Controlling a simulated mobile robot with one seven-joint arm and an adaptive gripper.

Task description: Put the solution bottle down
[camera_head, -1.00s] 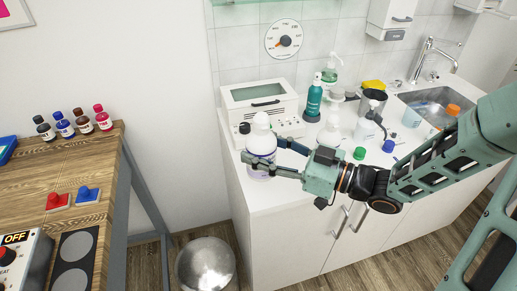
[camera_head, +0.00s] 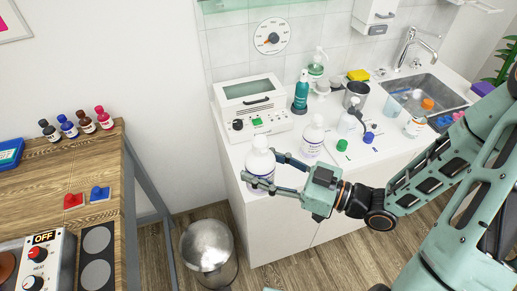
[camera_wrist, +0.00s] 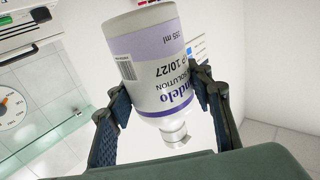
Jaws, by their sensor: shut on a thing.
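The solution bottle (camera_head: 260,158) is white with a pale purple label and a white cap. It is upright at the front left part of the white counter (camera_head: 236,170). My gripper (camera_head: 262,169) is shut around its body from the right, one finger on each side. In the wrist view the bottle (camera_wrist: 150,65) sits between both fingers of my gripper (camera_wrist: 160,95), its label text upside down and its cap toward the bottom of the picture. Whether its base touches the counter or hangs just above it, I cannot tell.
A similar white bottle (camera_head: 313,135) stands to the right, beside a green cap (camera_head: 342,145). A white device (camera_head: 255,105) is behind, with a teal bottle (camera_head: 301,92) nearby. The sink (camera_head: 420,90) is at far right. The counter's front edge is close to the held bottle.

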